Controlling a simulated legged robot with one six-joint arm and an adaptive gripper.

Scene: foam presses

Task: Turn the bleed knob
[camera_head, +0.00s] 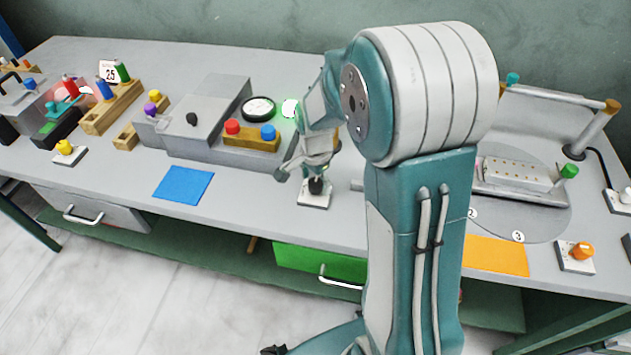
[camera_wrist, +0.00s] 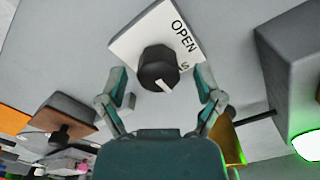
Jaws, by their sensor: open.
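A black knob (camera_wrist: 158,68) sits on a white plate (camera_wrist: 135,45) marked "OPEN", with a second label partly hidden by the knob. The knob's white pointer line faces down toward my gripper in the wrist view. My gripper (camera_wrist: 160,88) is open, with one finger on either side of the knob and visible gaps to it. In the head view the black knob (camera_head: 316,187) and its white plate (camera_head: 314,201) lie near the bench's front edge, and my gripper (camera_head: 304,170) is just over them, partly covering the knob.
A blue mat (camera_head: 183,185) lies left. A yellow knob (camera_head: 66,148) and an orange knob (camera_head: 582,251) are farther off. My arm hides the bench's middle.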

